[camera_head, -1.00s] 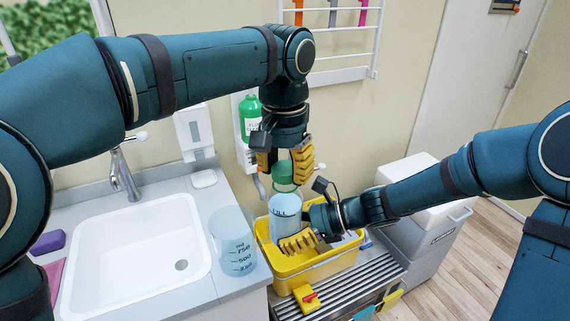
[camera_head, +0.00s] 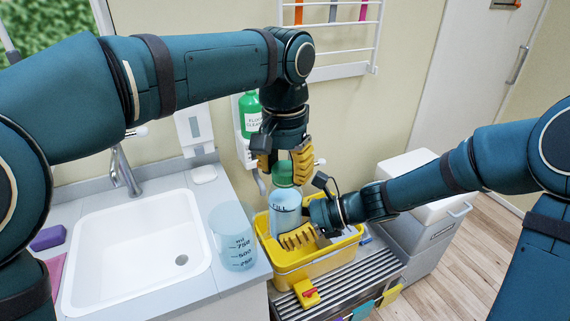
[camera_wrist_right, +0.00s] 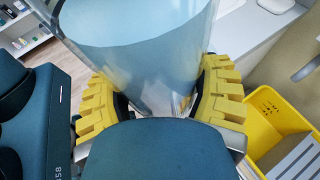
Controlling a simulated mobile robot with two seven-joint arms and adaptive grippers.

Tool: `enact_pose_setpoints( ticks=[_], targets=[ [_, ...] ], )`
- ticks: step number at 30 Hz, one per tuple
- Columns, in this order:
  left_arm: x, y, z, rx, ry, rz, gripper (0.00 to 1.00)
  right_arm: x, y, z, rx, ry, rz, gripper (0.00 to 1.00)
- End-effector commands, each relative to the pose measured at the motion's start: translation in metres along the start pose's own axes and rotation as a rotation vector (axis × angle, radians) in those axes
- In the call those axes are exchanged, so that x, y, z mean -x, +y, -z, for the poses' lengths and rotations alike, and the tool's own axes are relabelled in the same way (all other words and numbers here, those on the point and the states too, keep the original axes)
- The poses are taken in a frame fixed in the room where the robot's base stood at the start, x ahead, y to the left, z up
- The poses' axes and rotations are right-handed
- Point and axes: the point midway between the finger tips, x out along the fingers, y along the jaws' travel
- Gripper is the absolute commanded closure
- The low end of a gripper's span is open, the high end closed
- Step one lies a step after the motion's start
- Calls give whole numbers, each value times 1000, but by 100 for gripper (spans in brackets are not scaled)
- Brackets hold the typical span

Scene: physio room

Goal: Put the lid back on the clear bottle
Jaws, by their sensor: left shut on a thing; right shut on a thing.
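The clear bottle (camera_head: 286,213) is upright, with bluish contents and "FILL" lettering. It stands over the yellow tub (camera_head: 313,268), which hides its base. My right gripper (camera_head: 290,232) is shut around its side from the right; one yellow finger shows in front. In the right wrist view the bottle (camera_wrist_right: 150,55) fills the space between both yellow fingers. The green lid (camera_head: 284,173) is in my left gripper (camera_head: 286,165), which points down and is shut on it. The lid is directly over the bottle's mouth, very close; I cannot tell if it touches.
A measuring jug (camera_head: 233,238) stands on the counter left of the tub, beside the sink (camera_head: 140,250). A green bottle (camera_head: 250,115) is in a wall holder behind my left gripper. A yellow-and-red item (camera_head: 306,293) is at the tub's front.

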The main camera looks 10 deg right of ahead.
Motion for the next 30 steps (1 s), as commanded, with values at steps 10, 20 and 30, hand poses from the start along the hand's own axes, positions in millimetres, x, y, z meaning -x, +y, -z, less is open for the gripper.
enact_pose_setpoints(
  ticks=[10, 20, 30],
  targets=[
    [0, -1, 0, -385, 0, -1, 62, 0, 0, 0, 1, -1, 0, 100],
    [0, -1, 0, -1033, 2, -1, 62, 0, 0, 0, 0, 0, 0, 100],
    [-1, -1, 0, -1702, 3, 0, 62, 0, 0, 0, 1, 0, 0, 100]
  ],
)
